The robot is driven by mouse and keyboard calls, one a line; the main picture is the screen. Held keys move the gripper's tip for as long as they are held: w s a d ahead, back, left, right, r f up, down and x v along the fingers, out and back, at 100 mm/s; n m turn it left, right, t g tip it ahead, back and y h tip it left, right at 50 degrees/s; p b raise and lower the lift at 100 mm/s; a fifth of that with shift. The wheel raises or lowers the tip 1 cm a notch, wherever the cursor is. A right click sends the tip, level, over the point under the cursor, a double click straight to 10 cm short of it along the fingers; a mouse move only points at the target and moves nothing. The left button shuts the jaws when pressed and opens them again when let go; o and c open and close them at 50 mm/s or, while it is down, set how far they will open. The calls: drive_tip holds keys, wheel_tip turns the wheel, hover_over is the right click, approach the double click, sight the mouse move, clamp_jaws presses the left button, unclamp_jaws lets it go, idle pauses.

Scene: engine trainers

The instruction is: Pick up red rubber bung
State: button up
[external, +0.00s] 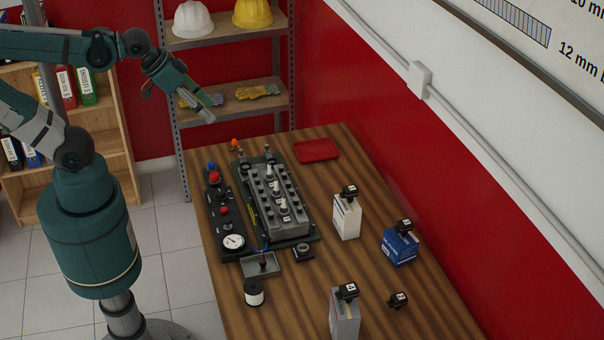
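No piece can be told for certain as the red rubber bung at this size. A small round red piece (214,177) sits at the far end of the black panel (226,220), left of the engine trainer (276,203). A blue piece (211,166) is right behind it, and an orange piece (234,143) stands near the table's far left edge. My gripper (208,114) is raised in the air in front of the shelf, above and left of these pieces and apart from them. Its fingers are too small to tell open from shut, and nothing clearly shows in it.
A red tray (317,151) lies at the table's far right. Boxes in white (346,218), blue (400,247) and grey (344,316) stand on the right. A small metal tray (261,265) and a dark-and-white cylinder (254,293) are nearer. The near middle of the table (305,295) is clear.

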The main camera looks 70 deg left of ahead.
drive_tip(key=w+a+f+n+g+b, duration=0.2)
drive_tip(key=a+f+n, duration=0.25)
drive_tip(key=f, duration=0.25)
drive_tip(key=w+a+f+n+g+b, duration=0.1)
drive_tip(key=a+f+n+b, duration=0.25)
drive_tip(key=f+n, duration=0.2)
drive_tip(key=n+g+b, duration=0.4)
drive_tip(key=n, duration=0.5)
hover_over(214, 174)
drive_tip(key=shift+s+d+f, duration=0.1)
drive_tip(key=shift+s+f, duration=0.05)
drive_tip(key=shift+f, duration=8.25)
drive_tip(key=shift+t, duration=0.3)
drive_tip(key=shift+f+b, duration=0.35)
drive_tip(key=shift+f, duration=0.95)
drive_tip(key=shift+f+b, duration=0.45)
drive_tip(key=shift+f, duration=2.15)
